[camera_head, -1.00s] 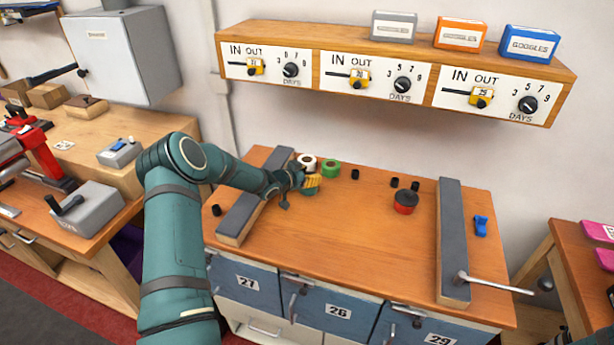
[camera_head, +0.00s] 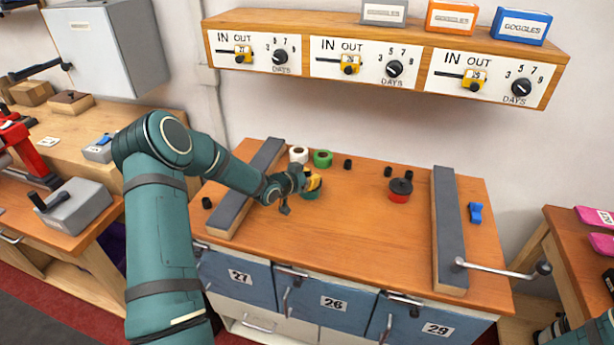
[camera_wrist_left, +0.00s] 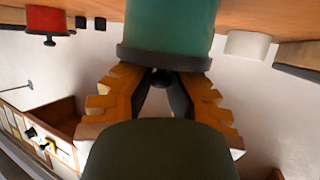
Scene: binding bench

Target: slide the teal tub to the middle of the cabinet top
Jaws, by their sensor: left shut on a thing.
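The teal tub (camera_head: 310,195) stands on the wooden cabinet top (camera_head: 345,215), left of the middle, near the left grey-topped rail. In the left wrist view the tub (camera_wrist_left: 170,22) shows large between the fingers, with a dark rim at its near end. My left gripper (camera_head: 314,182) is shut on the tub, its yellow-orange fingers on either side; they also show in the left wrist view (camera_wrist_left: 160,85). The fingers and wrist hide part of the tub in the head view. My right gripper is not in view.
A white roll (camera_head: 298,155) and a green roll (camera_head: 322,159) stand just behind the tub. A red tub with a black top (camera_head: 399,196) and small black pieces stand to the right. Grey-topped rails (camera_head: 450,230) flank the top. The centre and front are clear.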

